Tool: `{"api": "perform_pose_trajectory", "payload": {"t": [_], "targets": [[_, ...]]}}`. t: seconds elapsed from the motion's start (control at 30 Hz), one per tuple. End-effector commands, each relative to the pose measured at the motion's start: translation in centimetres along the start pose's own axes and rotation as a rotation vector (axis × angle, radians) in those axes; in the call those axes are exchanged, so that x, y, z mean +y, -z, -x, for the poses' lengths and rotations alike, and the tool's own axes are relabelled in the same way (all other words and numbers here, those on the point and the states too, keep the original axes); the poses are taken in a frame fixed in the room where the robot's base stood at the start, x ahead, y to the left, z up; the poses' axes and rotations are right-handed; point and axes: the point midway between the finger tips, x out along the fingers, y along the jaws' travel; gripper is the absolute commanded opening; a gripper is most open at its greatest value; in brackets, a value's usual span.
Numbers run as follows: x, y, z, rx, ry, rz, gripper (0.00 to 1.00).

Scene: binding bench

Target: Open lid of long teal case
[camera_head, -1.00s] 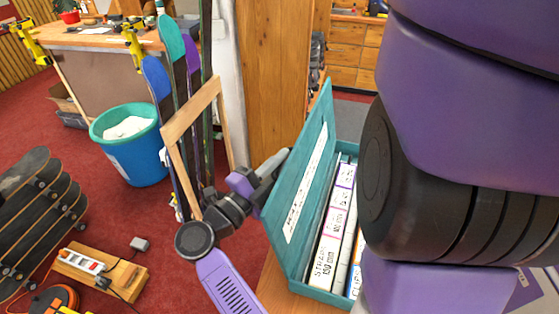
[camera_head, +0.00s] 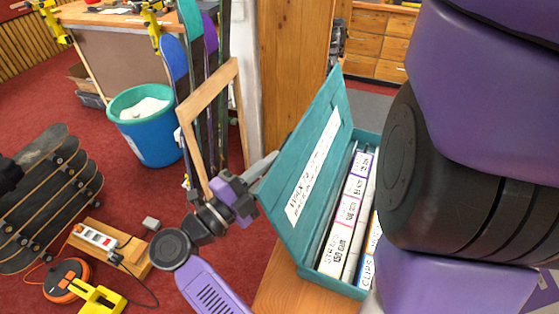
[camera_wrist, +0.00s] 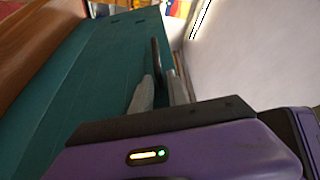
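The long teal case (camera_head: 334,286) stands on a wooden surface with its lid (camera_head: 290,190) raised and tilted left, away from the box. A white label with handwriting is on the lid's inner face. Labelled white boxes lie inside the case. My gripper (camera_head: 264,164) is at the lid's left edge, with its fingers partly hidden behind the lid. In the wrist view the grey fingers (camera_wrist: 160,92) are close together beside the teal lid (camera_wrist: 85,85). A dark strip shows between them. Whether they grip the lid edge is not clear.
My purple arm covers the right side of the head view. Left of the case are a framed rack of skis (camera_head: 207,120), a blue bin (camera_head: 148,130), skateboards (camera_head: 45,200) and a power strip (camera_head: 96,238) on a wooden block. Red floor lies between.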

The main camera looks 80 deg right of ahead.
Motion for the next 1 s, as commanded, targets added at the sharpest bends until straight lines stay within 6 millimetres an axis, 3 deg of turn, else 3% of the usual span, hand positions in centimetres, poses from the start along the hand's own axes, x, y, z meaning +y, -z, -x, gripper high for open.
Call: {"api": "perform_pose_trajectory", "payload": {"t": [0.37,1.0], "targets": [[0.0,0.0,0.4,0.0,0.0,0.001,0.2],[0.3,0.0,4.4,-0.001,-0.001,0.001,0.2]]}}
